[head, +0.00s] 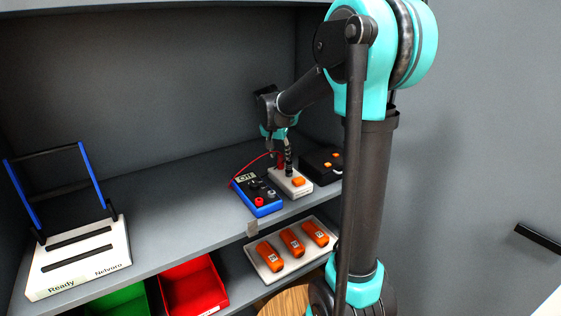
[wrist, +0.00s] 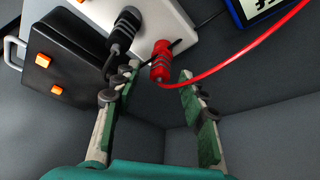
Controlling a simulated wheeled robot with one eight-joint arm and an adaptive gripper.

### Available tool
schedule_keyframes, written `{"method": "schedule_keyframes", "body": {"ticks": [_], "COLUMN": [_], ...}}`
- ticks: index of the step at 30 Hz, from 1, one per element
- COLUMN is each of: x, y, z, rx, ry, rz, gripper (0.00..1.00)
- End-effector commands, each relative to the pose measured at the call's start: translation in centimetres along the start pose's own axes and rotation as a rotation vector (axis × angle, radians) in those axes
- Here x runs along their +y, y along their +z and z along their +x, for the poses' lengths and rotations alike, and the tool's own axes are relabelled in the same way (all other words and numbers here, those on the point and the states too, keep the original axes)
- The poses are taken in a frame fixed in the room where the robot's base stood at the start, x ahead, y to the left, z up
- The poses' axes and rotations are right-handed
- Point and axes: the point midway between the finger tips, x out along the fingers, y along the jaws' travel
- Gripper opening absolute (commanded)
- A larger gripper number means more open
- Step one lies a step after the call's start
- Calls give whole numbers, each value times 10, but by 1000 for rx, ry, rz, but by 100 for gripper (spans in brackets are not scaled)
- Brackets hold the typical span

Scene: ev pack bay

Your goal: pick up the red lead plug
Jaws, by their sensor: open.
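The red lead plug (wrist: 161,62) stands at the edge of a white block (wrist: 150,18) in the wrist view, with its red lead running off to the upper right. In the head view the plug (head: 281,160) shows small and partly hidden under my wrist. My gripper (wrist: 158,78) is open, with one finger on each side of the red plug and a gap on both sides. A black plug (wrist: 125,28) stands on the same block, close to the left finger. In the head view my gripper (head: 281,150) is just above the block.
A blue meter (head: 257,196) lies left of the white block, and a black box (head: 319,168) with orange squares lies right. A white tray (head: 264,277) with orange pieces is on the lower shelf, beside a red bin (head: 195,288). A white stand (head: 78,262) is at left.

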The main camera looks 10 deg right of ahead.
Motion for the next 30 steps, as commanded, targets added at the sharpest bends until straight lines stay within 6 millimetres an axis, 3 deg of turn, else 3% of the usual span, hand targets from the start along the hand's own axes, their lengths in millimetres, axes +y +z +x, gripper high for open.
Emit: {"method": "schedule_keyframes", "body": {"ticks": [4,12,22,30], "x": [0,0,0,0], "y": [0,0,0,0], "z": [14,17,17,16], "rx": [0,0,0,0], "ry": [0,0,0,0], "rz": [1,0,0,0], "gripper": [42,42,1,0]}}
